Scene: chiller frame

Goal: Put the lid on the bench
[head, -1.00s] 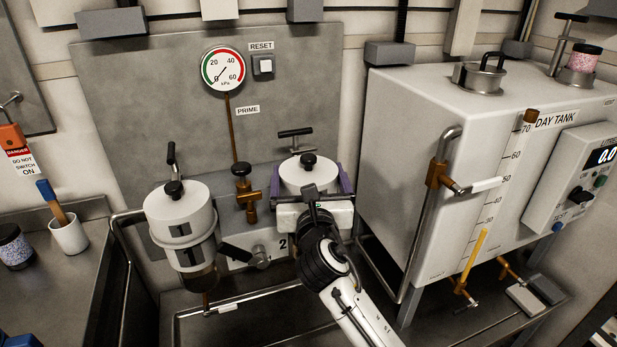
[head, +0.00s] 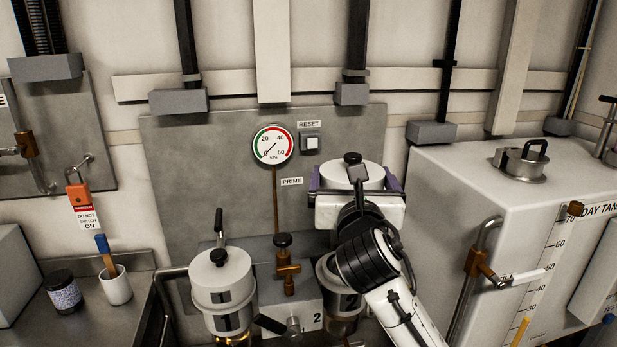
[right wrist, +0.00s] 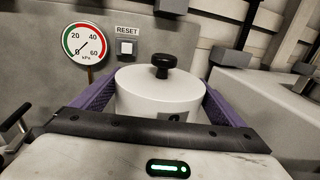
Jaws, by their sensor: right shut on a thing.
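The lid (head: 376,176) is a white round cap with a black knob, held upright above housing 2. My right gripper (head: 355,183) is shut on it, with purple fingers on both sides. In the right wrist view the lid (right wrist: 150,88) sits between the fingers of the gripper (right wrist: 158,102). Housing 2 (head: 345,302) stands below, partly hidden by my right wrist, so its inside does not show. The bench (head: 92,325) is the grey metal counter at the left. My left gripper is not in view.
Housing 1 (head: 222,290) with its own knobbed lid and a brass valve (head: 287,275) stand between the lid and the bench. A dark-capped jar (head: 64,292) and a white pot with a brush (head: 116,287) are on the bench. The day tank (head: 480,200) is at right.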

